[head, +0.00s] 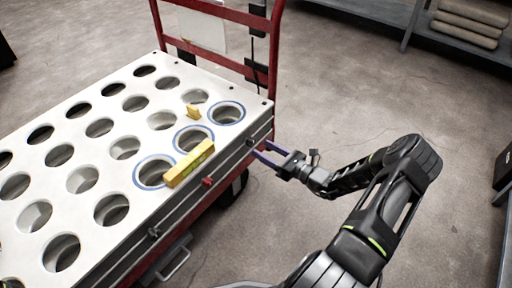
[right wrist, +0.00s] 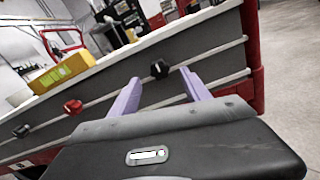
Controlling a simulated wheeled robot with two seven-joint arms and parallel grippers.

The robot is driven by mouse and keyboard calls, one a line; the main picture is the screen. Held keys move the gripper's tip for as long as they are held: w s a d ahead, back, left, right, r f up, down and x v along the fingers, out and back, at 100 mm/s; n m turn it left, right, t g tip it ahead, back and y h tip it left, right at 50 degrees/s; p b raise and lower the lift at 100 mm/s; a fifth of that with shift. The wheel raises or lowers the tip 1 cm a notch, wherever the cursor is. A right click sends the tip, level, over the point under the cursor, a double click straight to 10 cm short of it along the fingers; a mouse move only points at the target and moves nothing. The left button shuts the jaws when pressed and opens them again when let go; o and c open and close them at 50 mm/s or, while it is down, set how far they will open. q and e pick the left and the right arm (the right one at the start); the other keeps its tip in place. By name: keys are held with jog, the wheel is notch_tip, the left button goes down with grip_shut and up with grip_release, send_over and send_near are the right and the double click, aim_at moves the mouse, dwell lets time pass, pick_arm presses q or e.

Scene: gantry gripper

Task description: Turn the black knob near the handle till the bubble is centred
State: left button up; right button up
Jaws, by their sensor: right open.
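A white plate with rows of round holes (head: 115,85) lies on a red cart. A yellow spirit level (head: 190,163) lies on it near its front edge; the bubble is too small to make out. On the plate's grey side are a red knob (head: 208,181), a black knob (head: 153,232) at the left and another black knob (head: 250,143) at the right end, nearer the red upright handle (head: 275,45). My right gripper (right wrist: 160,76) is open, its purple fingers pointing at this right-end black knob (right wrist: 160,68), one on either side; contact cannot be told.
A metal bar handle (head: 175,262) sticks out low on the cart's side. A shelf with stacked bags (head: 470,25) stands at the back right.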

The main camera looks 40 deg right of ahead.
aim_at(253, 144)
jog(key=b+x, duration=0.1)
jog(key=x, duration=0.3)
jog(key=shift+w, duration=0.1)
jog(key=shift+c, duration=0.6)
grip_shut()
